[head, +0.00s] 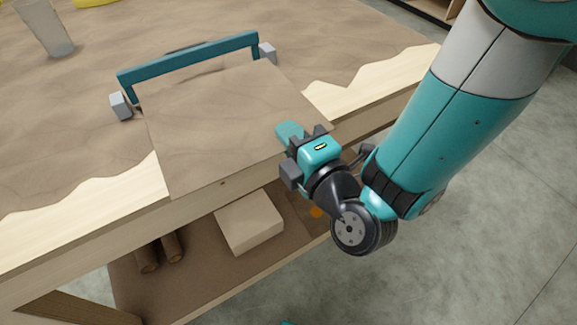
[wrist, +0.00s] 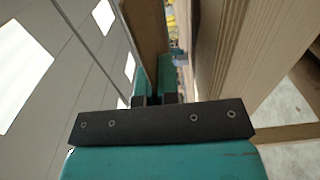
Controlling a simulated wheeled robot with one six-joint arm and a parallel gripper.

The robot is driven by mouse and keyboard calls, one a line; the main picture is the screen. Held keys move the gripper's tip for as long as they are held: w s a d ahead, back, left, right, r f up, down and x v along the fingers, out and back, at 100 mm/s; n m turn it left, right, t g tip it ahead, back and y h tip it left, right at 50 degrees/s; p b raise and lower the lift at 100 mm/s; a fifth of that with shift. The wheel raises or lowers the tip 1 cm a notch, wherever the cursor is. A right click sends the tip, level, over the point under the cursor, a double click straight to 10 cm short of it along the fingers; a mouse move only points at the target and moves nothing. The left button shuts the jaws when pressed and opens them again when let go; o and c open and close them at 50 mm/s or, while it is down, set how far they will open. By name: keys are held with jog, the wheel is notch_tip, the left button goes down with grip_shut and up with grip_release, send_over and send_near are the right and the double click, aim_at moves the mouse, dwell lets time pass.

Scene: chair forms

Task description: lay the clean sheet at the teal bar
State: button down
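The sheet (head: 215,125) is a flat brown square in the head view, with faint wavy marks like the surface beneath. Its front part sticks out past the table's front edge, and its far edge lies close to the teal bar (head: 190,60). The bar spans two grey end blocks on the table. My gripper (head: 290,132) is at the sheet's right front edge. In the wrist view the sheet (wrist: 145,40) stands edge-on between the teal fingers (wrist: 157,85), apart from the wooden table at its right. The fingers look shut on it; the fingertip contact is partly hidden.
The table (head: 90,205) has a pale front strip with a wavy brown border. A clear cup (head: 47,30) and a yellow thing (head: 97,2) stand at the far left. Below, a shelf holds a pale block (head: 248,222) and brown rolls (head: 160,250). Open floor lies right.

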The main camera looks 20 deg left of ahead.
jog(key=shift+f+b, duration=0.6)
jog(key=shift+f, duration=2.05)
jog(key=shift+f, duration=0.2)
jog(key=c, duration=1.4)
grip_release()
jog(key=shift+o, duration=0.2)
jog(key=shift+s+r, duration=0.1)
jog(key=shift+r, duration=0.05)
